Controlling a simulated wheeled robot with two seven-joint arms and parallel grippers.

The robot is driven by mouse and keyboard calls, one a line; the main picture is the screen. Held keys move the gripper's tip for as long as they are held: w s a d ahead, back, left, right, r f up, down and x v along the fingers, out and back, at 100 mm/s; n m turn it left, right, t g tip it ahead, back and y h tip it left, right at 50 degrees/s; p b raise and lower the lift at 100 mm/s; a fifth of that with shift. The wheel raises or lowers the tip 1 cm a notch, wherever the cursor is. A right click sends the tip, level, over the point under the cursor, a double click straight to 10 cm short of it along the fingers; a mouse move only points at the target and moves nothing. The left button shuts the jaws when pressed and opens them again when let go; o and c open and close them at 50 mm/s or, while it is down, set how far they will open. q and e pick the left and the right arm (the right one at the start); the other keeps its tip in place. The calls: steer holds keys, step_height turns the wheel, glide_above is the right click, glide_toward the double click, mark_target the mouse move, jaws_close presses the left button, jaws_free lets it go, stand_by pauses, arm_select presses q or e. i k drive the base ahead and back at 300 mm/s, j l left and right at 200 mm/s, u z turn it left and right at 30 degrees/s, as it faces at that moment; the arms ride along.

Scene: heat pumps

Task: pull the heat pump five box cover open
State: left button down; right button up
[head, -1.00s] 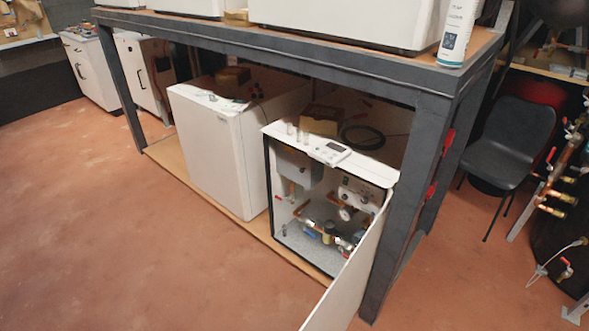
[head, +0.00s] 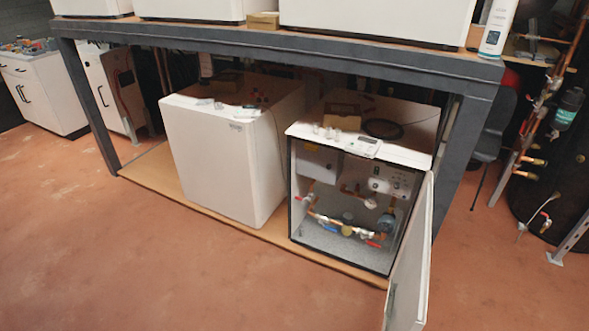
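One white heat pump box (head: 305,131) stands on the low wooden shelf under the workbench, at the right. Its front cover (head: 411,262) is a white door hinged at the right edge. The cover stands swung out toward the floor in front, with a handle (head: 391,305) near its free edge. Inside the box, copper pipes, gauges and valves (head: 345,229) show. No number is readable on the box, so I cannot tell whether it is heat pump five. Neither of my grippers shows in the head view.
A closed white box (head: 220,160) stands to the left on the same wooden shelf (head: 150,174). The grey bench frame (head: 463,155) rises just right of the open cover. A dark chair (head: 492,125) and pipework (head: 530,130) are at the right. The red-brown floor (head: 150,260) in front is clear.

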mark_target(319, 163)
steer(key=i+j, duration=0.4)
steer(key=j, duration=0.15)
steer(key=i+j, duration=0.45)
steer(key=j, duration=0.1)
